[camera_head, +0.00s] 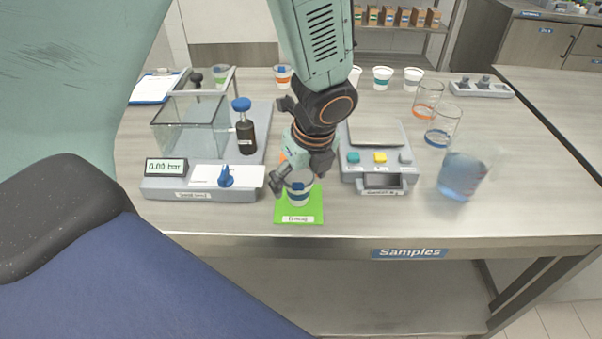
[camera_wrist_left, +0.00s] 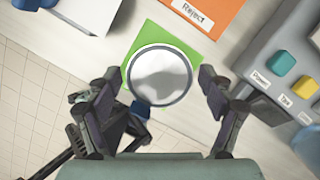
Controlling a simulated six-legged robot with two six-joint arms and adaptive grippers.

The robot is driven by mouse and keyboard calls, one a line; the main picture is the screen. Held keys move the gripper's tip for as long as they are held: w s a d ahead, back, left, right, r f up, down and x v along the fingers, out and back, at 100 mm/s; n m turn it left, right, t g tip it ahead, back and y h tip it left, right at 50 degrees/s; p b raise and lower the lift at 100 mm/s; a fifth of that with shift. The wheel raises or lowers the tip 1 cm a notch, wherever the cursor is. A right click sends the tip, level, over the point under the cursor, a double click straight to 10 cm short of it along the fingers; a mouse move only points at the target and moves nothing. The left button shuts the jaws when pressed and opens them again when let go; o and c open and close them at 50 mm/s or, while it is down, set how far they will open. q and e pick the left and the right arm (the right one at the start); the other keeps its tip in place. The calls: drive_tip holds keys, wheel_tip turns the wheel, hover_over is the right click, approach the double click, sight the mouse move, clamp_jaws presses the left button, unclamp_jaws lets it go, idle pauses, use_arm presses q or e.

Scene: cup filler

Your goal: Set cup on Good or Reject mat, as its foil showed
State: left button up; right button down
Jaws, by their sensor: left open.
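A cup with a blue band (camera_head: 299,190) stands upright on the green mat (camera_head: 283,219), which has a white label too small to read in the head view. In the left wrist view its round, silvery top (camera_wrist_left: 160,75) shows from above over the green mat (camera_wrist_left: 142,40). My left gripper (camera_head: 298,177) is open, with its fingers on either side of the cup and gaps between them and it in the wrist view. The orange mat labelled Reject (camera_wrist_left: 225,14) lies just beyond the green mat, mostly hidden by my arm in the head view. My right gripper is not seen.
Right is a scale (camera_head: 376,160) with coloured buttons. A jug of blue liquid (camera_head: 462,175) and clear cups (camera_head: 443,125) stand further right. White cups (camera_head: 383,78) line the back.

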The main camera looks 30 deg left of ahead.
use_arm(q)
drive_tip(key=shift+r+p, duration=0.45)
drive_tip(key=shift+r, duration=0.25)
drive_tip(key=p+v, duration=0.5)
drive_tip(key=v, duration=0.6)
drive_tip(key=shift+r, duration=0.15)
drive_tip(key=shift+c, duration=0.2)
